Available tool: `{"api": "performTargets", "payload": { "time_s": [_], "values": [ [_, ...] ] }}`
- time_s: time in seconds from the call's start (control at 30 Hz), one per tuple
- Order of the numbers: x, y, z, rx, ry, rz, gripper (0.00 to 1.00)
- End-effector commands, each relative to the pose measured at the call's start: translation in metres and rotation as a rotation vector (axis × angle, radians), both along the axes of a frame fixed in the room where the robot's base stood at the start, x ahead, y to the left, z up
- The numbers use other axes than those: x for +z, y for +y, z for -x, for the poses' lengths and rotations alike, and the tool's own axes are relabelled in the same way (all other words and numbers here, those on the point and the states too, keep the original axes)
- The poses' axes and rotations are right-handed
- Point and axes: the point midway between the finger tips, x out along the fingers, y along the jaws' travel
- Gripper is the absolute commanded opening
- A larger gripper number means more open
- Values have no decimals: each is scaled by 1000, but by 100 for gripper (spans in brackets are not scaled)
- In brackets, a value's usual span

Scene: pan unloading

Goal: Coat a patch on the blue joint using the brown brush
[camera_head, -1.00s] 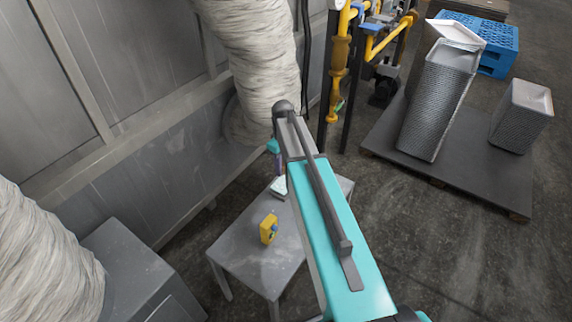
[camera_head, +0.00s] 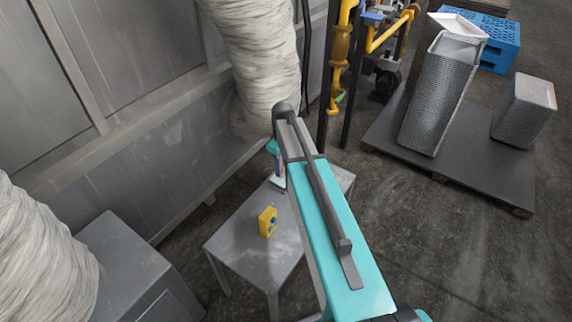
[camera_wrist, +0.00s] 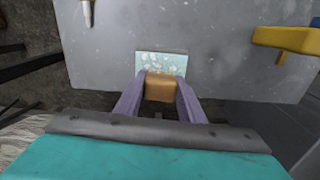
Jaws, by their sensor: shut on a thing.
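My gripper (camera_wrist: 161,84), with purple fingers, is shut on a brown block, which looks like part of the brown brush (camera_wrist: 160,90). Just beyond it, over the grey table (camera_wrist: 215,75), is a pale teal, white-speckled piece (camera_wrist: 160,62); I cannot tell if it belongs to the brush. In the head view my gripper (camera_head: 278,180) is low over the table's far part, mostly hidden by my arm. A blue piece (camera_head: 371,18) on the yellow pipework at the top may be the blue joint; it is small and unclear.
A white slim object (camera_wrist: 88,12) lies at the upper left. A pallet (camera_head: 440,170) with metal bins stands right; a wrapped duct (camera_head: 255,70) stands behind.

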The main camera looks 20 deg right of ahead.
Motion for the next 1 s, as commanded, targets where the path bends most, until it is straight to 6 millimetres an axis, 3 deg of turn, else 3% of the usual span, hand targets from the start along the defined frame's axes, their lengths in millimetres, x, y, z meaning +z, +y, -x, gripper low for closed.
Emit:
{"api": "performTargets", "payload": {
  "time_s": [0.23, 1.0],
  "values": [
    [-11, 0, 0, 0, 0, 0, 18],
    [-11, 1, 0, 1, 0, 0, 18]
  ]
}}
